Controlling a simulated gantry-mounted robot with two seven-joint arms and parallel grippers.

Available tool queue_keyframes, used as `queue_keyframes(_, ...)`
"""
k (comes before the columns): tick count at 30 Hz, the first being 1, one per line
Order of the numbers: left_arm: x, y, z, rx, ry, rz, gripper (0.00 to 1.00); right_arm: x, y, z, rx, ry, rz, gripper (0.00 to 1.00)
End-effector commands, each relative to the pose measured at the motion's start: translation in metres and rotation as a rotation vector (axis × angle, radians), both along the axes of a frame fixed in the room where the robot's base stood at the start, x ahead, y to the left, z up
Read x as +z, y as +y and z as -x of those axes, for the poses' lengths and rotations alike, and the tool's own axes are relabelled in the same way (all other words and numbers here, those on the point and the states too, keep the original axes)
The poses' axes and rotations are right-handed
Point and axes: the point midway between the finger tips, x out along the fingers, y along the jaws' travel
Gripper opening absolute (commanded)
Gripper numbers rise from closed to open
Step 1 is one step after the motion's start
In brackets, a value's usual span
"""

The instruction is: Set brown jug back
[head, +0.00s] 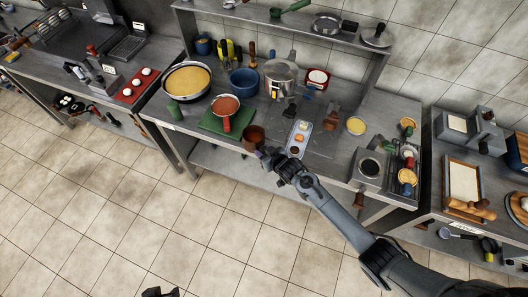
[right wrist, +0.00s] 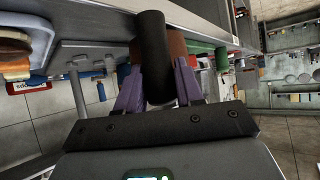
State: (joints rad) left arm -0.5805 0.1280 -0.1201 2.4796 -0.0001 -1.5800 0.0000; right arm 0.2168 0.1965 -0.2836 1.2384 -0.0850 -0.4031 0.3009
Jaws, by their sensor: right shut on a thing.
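The brown jug (head: 254,138) is at the front edge of the middle counter, right of the green board. My right gripper (head: 268,157) reaches it from the front. In the right wrist view the purple fingers (right wrist: 158,88) are closed on the jug's dark handle (right wrist: 153,50), with part of the brown body (right wrist: 177,43) behind it. The jug looks roughly upright; I cannot tell whether it touches the counter. A dark piece at the bottom edge of the head view seems to be my left gripper (head: 160,293), far from the counter, its jaws unclear.
A red pan (head: 225,106) sits on the green board (head: 206,123), left of the jug. A small tray (head: 299,139) with food is close on the right. A blue pot (head: 244,82) and a steel pot (head: 280,77) stand behind. The floor in front is clear.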

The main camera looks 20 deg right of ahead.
Motion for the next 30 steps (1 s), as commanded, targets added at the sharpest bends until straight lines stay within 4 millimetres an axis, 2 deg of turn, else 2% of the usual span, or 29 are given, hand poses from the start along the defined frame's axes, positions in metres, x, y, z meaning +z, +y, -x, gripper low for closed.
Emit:
queue_keyframes(22, -0.007, -0.003, 0.000, 0.008, -0.001, 0.014, 0.43, -0.008, 0.000, -0.002, 0.000, -0.006, -0.001, 0.00)
queue_keyframes(23, -0.007, -0.003, 0.000, 0.009, -0.001, 0.013, 0.43, -0.008, 0.000, -0.002, 0.000, -0.006, -0.001, 0.38)
queue_keyframes(28, -0.006, -0.002, 0.000, 0.006, -0.001, 0.008, 0.43, -0.008, 0.000, -0.001, 0.000, -0.004, -0.001, 0.64)
queue_keyframes(30, -0.006, -0.001, 0.000, 0.004, -0.001, 0.006, 0.43, -0.008, 0.000, -0.001, 0.000, -0.003, 0.000, 0.66)
